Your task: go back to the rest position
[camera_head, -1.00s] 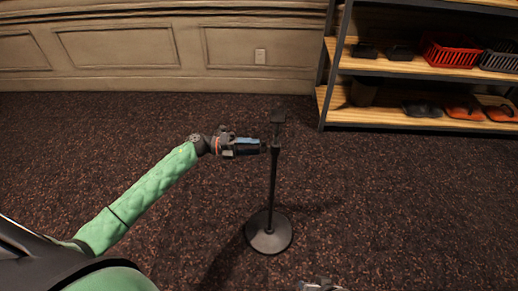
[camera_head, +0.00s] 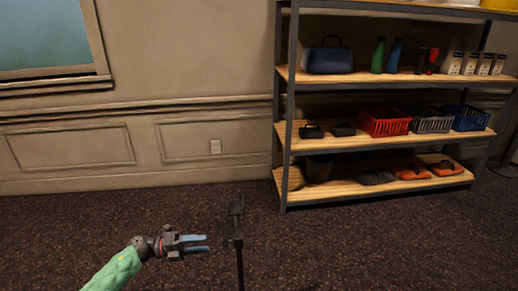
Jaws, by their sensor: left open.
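My left gripper (camera_head: 207,244) comes in from the lower left on its green-sleeved arm. Its jaws are open and nothing shows between them. A black stand (camera_head: 238,240) with a thin pole and a small dark head rises just right of the fingertips. A small gap seems to lie between them. The base of the stand is below the picture. My right gripper does not show.
A shelf unit (camera_head: 285,140) stands on the right against the wall. It holds a blue bag (camera_head: 330,60), a red basket (camera_head: 385,122), a grey basket (camera_head: 432,125) and a blue basket (camera_head: 470,118). Dark carpet (camera_head: 380,245) lies open in front.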

